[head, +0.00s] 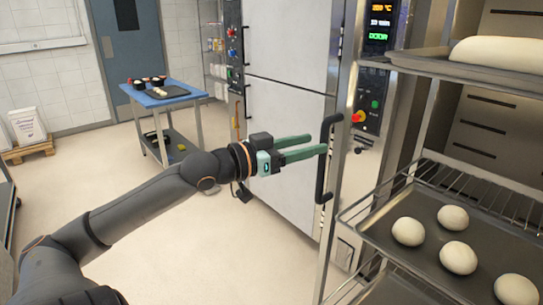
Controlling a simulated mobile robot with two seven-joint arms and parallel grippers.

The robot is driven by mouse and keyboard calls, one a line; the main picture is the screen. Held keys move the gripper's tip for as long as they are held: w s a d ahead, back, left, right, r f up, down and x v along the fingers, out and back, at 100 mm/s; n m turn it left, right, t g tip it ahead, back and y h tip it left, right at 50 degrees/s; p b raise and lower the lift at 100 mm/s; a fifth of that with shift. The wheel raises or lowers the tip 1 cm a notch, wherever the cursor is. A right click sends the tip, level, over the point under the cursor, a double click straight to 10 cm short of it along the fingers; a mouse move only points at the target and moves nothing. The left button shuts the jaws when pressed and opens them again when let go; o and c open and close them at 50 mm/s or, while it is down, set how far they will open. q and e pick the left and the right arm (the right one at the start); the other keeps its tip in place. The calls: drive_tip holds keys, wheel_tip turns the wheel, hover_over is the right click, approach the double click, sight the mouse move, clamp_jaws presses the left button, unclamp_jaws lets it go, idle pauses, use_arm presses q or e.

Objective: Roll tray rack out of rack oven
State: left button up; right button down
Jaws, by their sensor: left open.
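The tray rack (345,216) stands at the right. It is a metal wire frame with dark trays. The middle tray (409,262) bears several pale dough balls, and the upper tray (415,62) bears a long loaf. The rack's far side and base are out of frame. The steel oven front (349,170) has a control panel with lit displays. A black vertical handle (322,178) is at its left edge. My left gripper (319,143) is open, its green fingers pointing right at the handle. The lower fingertip is right by the handle; I cannot tell whether it touches. My right gripper is not in view.
A tall steel cabinet (287,115) stands behind my left gripper. A blue-topped cart (192,93) with bowls and a tray stands farther back, before a blue-grey door (131,45). A wooden pallet (27,152) lies at the left. The middle floor is clear.

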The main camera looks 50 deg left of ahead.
use_arm(q)
drive_tip(key=b+v, duration=0.1)
drive_tip(key=v, duration=0.7)
idle(0.5)
drive_tip(key=w+a+f+n+g+y, duration=0.1)
drive_tip(key=a+f+n+g+y, duration=0.2)
drive_tip(key=f, duration=1.1)
drive_tip(key=s+d+f+n+g+y, duration=0.1)
drive_tip(key=s+f, duration=0.1)
drive_tip(key=f, duration=0.7)
drive_tip(key=s+d+f+g+y, duration=0.1)
drive_tip(key=f, duration=0.8)
drive_tip(key=s+d+f+m+g+h, duration=0.1)
drive_tip(key=s+d+f, duration=0.4)
drive_tip(key=d+f, duration=0.3)
drive_tip(key=s+d+f+m+g+h+p, duration=0.1)
drive_tip(key=s+d+f, duration=0.4)
drive_tip(key=d, duration=0.9)
wheel_tip(320, 180, down, 4)
drive_tip(key=shift+d+r+m+g+p, duration=0.2)
drive_tip(key=shift+d+m+g+p, duration=0.15)
drive_tip(key=shift+g, duration=0.25)
